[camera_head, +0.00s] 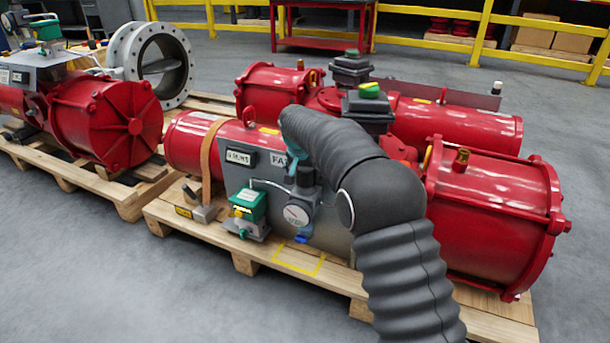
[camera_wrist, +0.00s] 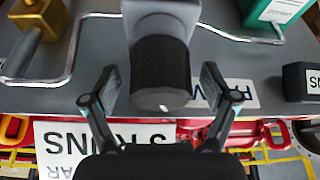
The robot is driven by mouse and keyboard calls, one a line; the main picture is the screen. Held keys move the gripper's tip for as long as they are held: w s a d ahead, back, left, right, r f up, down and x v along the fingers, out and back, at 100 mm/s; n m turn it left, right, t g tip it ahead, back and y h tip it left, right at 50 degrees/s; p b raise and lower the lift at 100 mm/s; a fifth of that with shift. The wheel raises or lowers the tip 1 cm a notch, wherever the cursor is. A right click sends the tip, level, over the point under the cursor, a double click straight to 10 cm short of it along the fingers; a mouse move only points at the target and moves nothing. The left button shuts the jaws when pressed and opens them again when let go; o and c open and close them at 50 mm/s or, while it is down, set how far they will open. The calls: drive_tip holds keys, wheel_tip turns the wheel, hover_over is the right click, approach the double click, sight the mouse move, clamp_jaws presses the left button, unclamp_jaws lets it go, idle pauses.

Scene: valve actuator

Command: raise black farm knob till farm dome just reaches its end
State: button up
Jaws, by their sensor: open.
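A black knob (camera_wrist: 161,72) with a small white mark tops a grey regulator body (camera_wrist: 165,15) in the wrist view. My gripper (camera_wrist: 160,88) is open, with one finger on each side of the knob; contact is not clear. In the head view my gripper (camera_head: 293,152) is partly hidden by my arm, over the regulator with a round gauge (camera_head: 296,215). A plate starting "FA" (camera_head: 281,160) is on the grey panel behind, partly covered. I cannot tell for sure which part is the farm dome; a green-topped indicator (camera_head: 369,90) sits on a black box.
The grey panel (camera_head: 240,181) stands before a red actuator (camera_head: 475,205) on a wooden pallet (camera_head: 190,226). A green box (camera_head: 247,206) is left of the regulator. Metal tubing (camera_wrist: 240,36) and a brass block (camera_wrist: 42,20) lie near the knob.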

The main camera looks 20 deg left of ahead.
drive_tip(key=shift+f, duration=0.1)
drive_tip(key=c, duration=1.2)
drive_tip(key=shift+o, duration=0.2)
drive_tip(key=shift+m+h+p, duration=0.3)
drive_tip(key=shift+m+p, duration=0.4)
drive_tip(key=shift+p, duration=0.05)
drive_tip(key=shift+m, duration=0.6)
drive_tip(key=o, duration=1.2)
drive_tip(key=shift+c, duration=0.2)
drive_tip(key=v, duration=1.2)
drive_tip(key=shift+a, duration=0.2)
